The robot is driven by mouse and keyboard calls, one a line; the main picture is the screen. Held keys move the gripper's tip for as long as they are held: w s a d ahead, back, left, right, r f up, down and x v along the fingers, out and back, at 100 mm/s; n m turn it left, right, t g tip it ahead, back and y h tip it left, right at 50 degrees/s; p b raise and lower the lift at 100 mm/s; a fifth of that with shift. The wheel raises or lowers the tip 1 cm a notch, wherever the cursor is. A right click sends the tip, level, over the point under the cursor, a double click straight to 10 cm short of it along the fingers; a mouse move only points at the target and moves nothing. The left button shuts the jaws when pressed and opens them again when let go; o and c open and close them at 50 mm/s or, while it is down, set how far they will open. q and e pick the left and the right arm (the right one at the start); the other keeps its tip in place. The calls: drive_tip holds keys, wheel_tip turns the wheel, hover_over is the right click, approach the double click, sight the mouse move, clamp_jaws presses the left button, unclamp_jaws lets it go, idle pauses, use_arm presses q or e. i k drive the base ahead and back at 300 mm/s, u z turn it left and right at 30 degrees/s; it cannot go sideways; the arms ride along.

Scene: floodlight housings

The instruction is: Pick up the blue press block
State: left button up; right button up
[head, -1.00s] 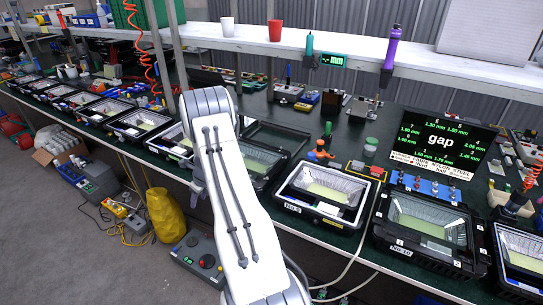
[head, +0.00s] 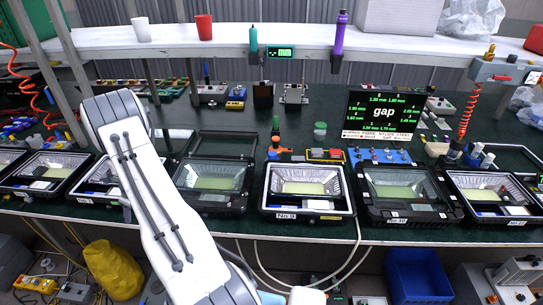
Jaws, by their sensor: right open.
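I cannot single out the blue press block for certain. My right gripper (head: 318,284) shows only in part at the bottom edge, low in front of the bench and well away from these pieces. It is open, with nothing seen in it. My left gripper is not in view. A white arm of mine covers the left part of the bench.
Floodlight housings stand in a row along the front edge, including a white-rimmed one (head: 306,190) and a black one (head: 408,195). A gap display (head: 384,116) and a shelf (head: 300,43) stand behind. A blue bin (head: 418,275) is below the bench.

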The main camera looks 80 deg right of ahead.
sight(273, 155)
drive_tip(key=z, duration=0.75)
drive_tip(key=i, duration=0.9)
drive_tip(key=z, duration=0.9)
